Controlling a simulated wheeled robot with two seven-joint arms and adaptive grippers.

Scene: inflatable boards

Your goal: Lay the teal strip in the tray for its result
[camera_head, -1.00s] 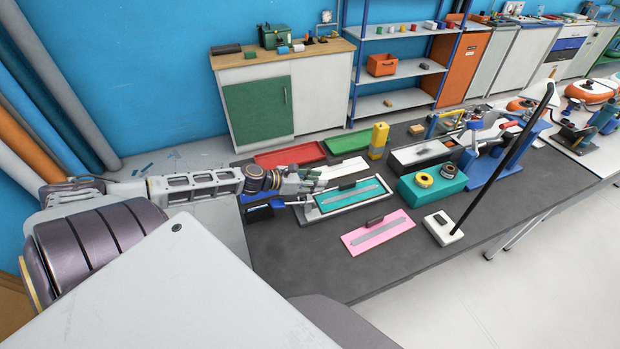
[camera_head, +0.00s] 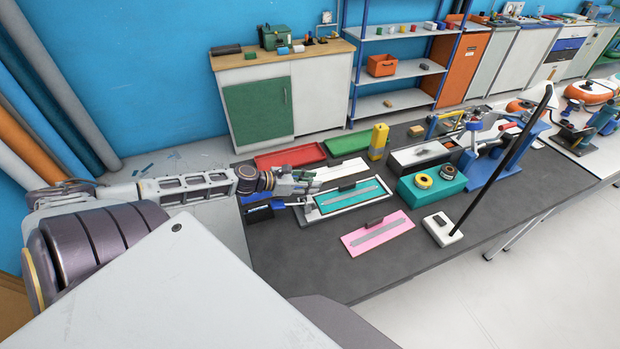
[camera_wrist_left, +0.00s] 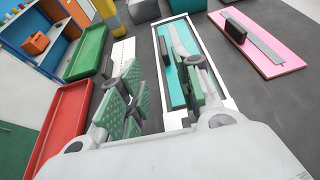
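The teal strip (camera_head: 333,203) lies flat inside a white-rimmed frame on the dark table, with a grey band and a black block on it. It also shows in the left wrist view (camera_wrist_left: 174,82), partly hidden by a finger. My left gripper (camera_head: 312,181) is open and empty, above the table at the left end of the frame; its spread green-padded fingers show in the left wrist view (camera_wrist_left: 160,85). A red tray (camera_head: 290,157) and a green tray (camera_head: 348,142) lie behind, both empty. My right gripper is not in view.
A pink strip (camera_head: 378,233) lies in front of the frame. A white strip (camera_head: 342,171) lies behind it. A yellow bottle (camera_head: 378,142), a teal block (camera_head: 432,187) with rolls and a lamp base (camera_head: 442,228) stand to the right. The table's front is clear.

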